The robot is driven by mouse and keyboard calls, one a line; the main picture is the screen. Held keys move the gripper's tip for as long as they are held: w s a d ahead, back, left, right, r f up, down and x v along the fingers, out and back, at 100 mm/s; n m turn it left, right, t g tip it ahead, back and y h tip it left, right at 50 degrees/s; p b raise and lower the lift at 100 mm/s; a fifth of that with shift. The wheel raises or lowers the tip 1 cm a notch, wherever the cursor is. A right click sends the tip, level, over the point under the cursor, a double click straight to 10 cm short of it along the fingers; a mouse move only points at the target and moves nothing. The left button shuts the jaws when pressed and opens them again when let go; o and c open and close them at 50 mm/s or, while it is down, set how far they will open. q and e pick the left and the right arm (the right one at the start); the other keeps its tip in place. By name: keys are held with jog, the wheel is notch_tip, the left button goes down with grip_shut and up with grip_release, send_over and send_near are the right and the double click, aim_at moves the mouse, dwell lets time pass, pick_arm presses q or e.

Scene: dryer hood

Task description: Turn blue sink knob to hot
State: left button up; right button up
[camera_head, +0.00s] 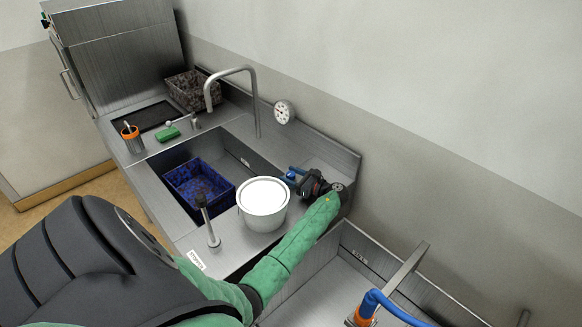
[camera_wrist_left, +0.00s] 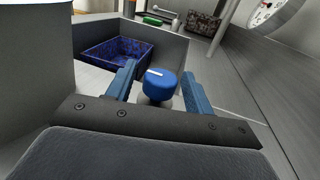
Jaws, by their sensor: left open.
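The blue sink knob (camera_wrist_left: 160,86) is a round blue cap with a white line on top, on a metal base. In the left wrist view it stands between the two blue fingers of my open left gripper (camera_wrist_left: 160,88), with a gap to each side. In the head view the blue knob (camera_head: 291,175) shows just beyond the dark left gripper (camera_head: 302,181), at the back of the counter, partly hidden by it. I cannot tell whether a finger touches the knob. My right gripper is in neither view.
A white bucket (camera_head: 263,205) stands close beside my left forearm. A blue crate (camera_head: 185,187) sits in the sink basin. A tall faucet (camera_head: 255,105) and a round gauge (camera_head: 284,112) are behind.

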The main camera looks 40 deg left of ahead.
pick_arm(q)
jog(key=c, duration=0.9)
jog(key=shift+c, duration=0.2)
